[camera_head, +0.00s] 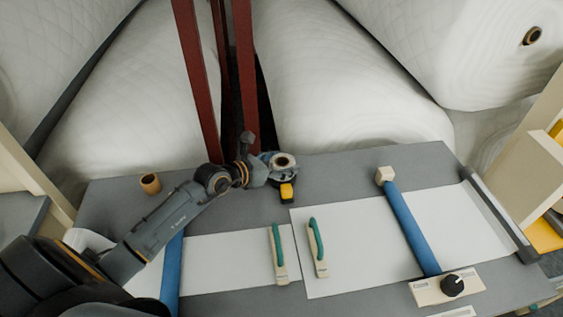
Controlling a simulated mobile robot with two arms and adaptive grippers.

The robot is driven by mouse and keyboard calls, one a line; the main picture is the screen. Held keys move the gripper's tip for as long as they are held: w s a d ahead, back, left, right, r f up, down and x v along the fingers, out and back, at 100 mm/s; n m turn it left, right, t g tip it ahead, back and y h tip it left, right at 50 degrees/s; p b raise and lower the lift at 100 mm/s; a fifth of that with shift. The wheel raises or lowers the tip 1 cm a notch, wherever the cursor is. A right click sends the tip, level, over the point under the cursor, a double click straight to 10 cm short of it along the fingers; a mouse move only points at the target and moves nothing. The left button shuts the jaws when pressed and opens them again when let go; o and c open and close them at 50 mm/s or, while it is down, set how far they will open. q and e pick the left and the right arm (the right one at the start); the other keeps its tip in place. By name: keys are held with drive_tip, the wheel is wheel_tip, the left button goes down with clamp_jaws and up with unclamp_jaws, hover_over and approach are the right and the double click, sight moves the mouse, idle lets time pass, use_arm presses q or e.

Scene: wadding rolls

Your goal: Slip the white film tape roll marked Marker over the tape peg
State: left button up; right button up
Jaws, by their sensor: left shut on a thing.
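My left gripper (267,166) is at the far middle of the grey bench, shut on a small white roll (283,153) with a dark round hole facing up. Its fingers partly hide the roll, and any marking on it is too small to read. I cannot clearly make out the tape peg; it may be hidden behind the gripper or roll. My right gripper is not in view.
A yellow and black tool (287,192) lies just in front of the roll. A brown ring (150,183) stands at the left. Green-handled tools (278,255), a blue bar (408,225) and a black knob (452,285) occupy the grey bench (340,170). Red posts (244,60) rise behind.

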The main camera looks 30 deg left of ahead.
sight(273, 168)
use_arm(q)
drive_tip(key=shift+f, duration=0.1)
idle(0.5)
drive_tip(key=shift+p, duration=0.35)
idle(0.6)
drive_tip(key=shift+f+b, duration=0.45)
drive_tip(key=shift+f, duration=0.15)
drive_tip(key=o, duration=0.9)
drive_tip(key=shift+c, duration=0.2)
drive_tip(key=shift+s, duration=0.1)
drive_tip(key=shift+s, duration=0.1)
drive_tip(key=shift+p+v, duration=0.9)
drive_tip(key=shift+v, duration=0.55)
drive_tip(key=shift+p+v, duration=0.65)
drive_tip(key=shift+v, duration=0.6)
drive_tip(key=shift+p+v, duration=0.9)
drive_tip(key=shift+v, duration=1.85)
